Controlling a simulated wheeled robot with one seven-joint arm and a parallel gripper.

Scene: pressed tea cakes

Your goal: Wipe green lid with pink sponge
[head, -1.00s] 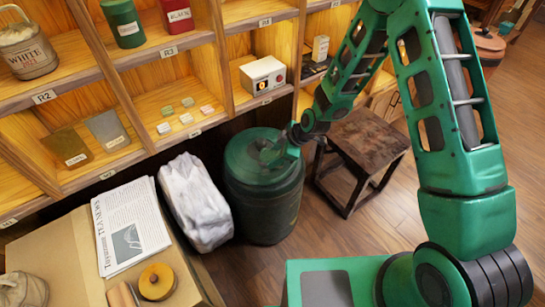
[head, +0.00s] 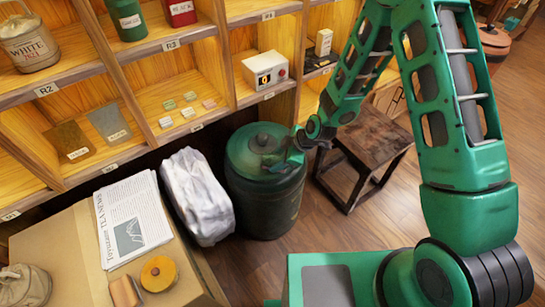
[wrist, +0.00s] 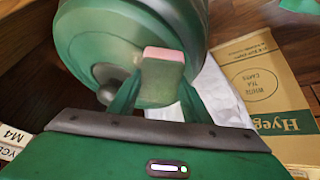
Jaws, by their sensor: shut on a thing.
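My gripper (head: 284,166) is over the near right part of the green lid (head: 252,150), which tops a dark green drum. In the wrist view my gripper (wrist: 160,100) is shut on the pink sponge (wrist: 164,54), which shows a pink strip at its far end and a grey-green face. The lid (wrist: 85,42) lies behind the sponge in that view, with a greyish round knob at its middle. Whether the sponge presses on the lid is hard to tell. In the head view the sponge is hidden by my gripper.
A white wrapped bundle (head: 195,195) stands close left of the drum. A dark wooden stool (head: 370,135) is to its right. Wooden shelves with several small blocks (head: 188,112) rise behind. A cardboard box (head: 75,265) with a newspaper (head: 130,220) is at front left.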

